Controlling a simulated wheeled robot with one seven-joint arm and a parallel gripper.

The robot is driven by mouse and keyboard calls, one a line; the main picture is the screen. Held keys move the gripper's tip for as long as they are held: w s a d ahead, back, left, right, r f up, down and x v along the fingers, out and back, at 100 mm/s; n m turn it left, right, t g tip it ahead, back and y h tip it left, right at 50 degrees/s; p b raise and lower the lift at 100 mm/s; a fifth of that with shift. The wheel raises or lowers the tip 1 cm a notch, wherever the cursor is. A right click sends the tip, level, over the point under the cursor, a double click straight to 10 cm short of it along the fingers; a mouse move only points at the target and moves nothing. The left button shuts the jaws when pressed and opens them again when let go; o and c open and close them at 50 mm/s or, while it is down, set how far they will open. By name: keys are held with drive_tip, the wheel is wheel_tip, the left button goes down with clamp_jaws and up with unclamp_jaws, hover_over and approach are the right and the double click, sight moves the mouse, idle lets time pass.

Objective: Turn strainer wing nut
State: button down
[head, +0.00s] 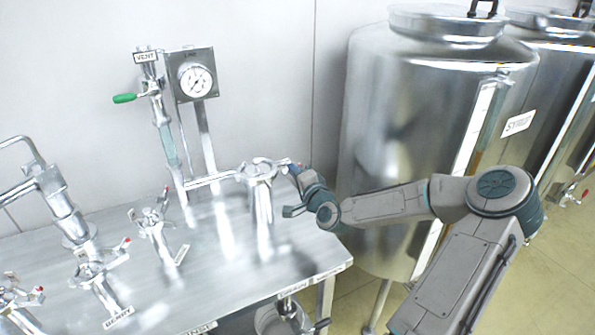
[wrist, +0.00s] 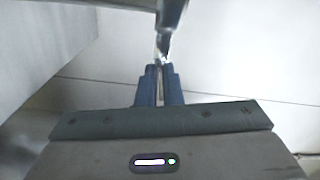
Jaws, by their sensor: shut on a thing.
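The strainer (head: 262,205) is a shiny upright metal cylinder near the right end of the steel table. A clamp with small arms sits around its top. My gripper (head: 293,168) is at the right side of this clamp. In the wrist view, my gripper's dark blue fingers (wrist: 160,72) are close together, shut on a small metal piece (wrist: 162,48) that looks like the clamp's wing nut. The fingers mostly hide the wing nut, so its angle cannot be told.
The steel table (head: 225,285) carries several other clamped pipe fittings, one labelled BERRY (head: 118,316). A pressure gauge (head: 196,80) and a green-handled vent valve (head: 125,98) stand behind. A large steel tank (head: 400,130) stands right of the table, close behind my arm.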

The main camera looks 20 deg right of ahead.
drive_tip(key=shift+m, duration=1.1)
drive_tip(key=c, duration=1.6)
unclamp_jaws()
drive_tip(key=s, duration=0.4)
drive_tip(key=s+b, duration=0.1)
drive_tip(key=s, duration=0.4)
drive_tip(key=s+b, duration=0.1)
drive_tip(key=s, duration=0.4)
drive_tip(key=shift+d, duration=0.25)
